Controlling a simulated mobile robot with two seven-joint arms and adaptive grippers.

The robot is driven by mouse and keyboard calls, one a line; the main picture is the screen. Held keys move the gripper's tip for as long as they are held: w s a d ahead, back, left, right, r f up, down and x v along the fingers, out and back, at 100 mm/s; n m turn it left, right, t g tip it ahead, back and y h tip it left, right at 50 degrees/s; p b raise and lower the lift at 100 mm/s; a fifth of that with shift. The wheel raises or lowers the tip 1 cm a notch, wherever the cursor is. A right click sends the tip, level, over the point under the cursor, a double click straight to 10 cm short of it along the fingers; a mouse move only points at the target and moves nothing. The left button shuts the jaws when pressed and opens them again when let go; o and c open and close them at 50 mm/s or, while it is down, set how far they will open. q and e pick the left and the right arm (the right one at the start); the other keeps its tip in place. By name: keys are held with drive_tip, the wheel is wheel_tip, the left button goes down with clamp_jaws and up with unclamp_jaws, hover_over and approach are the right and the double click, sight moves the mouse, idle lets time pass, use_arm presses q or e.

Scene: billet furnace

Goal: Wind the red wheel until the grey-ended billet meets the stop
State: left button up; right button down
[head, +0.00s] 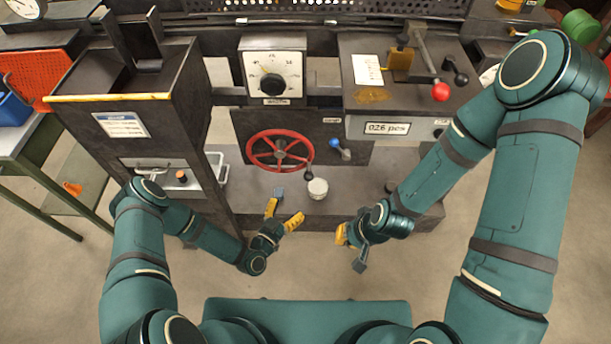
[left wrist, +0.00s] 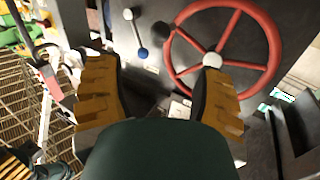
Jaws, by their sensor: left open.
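The red wheel (head: 280,150) stands upright on the dark front panel, with a dark handle knob (head: 307,171) at its lower right rim. It also shows in the left wrist view (left wrist: 270,70), beyond one finger. My left gripper (head: 288,205) is open and empty, below and in front of the wheel, apart from it. Its two yellow fingers stand wide apart in the left wrist view (left wrist: 155,62). My right gripper (head: 352,248) hangs in front of the bench, right of the left one; its opening is unclear. I cannot make out the grey-ended billet or the stop.
A blue-knobbed lever (head: 337,145) sits right of the wheel, and a white cylinder (head: 317,188) stands below it. A dial (head: 273,82) is above the wheel. A red-knobbed lever (head: 438,88) is at the upper right. A dark hopper (head: 125,90) stands left. Floor before the bench is clear.

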sight(308, 175)
use_arm(q)
drive_tip(key=b+x, duration=0.1)
drive_tip(key=x, duration=0.6)
drive_tip(key=b+x, duration=0.1)
drive_tip(key=x, duration=0.5)
drive_tip(key=shift+w+d+r, duration=0.2)
drive_tip(key=shift+w+d, duration=0.05)
drive_tip(key=shift+w, duration=0.05)
clamp_jaws()
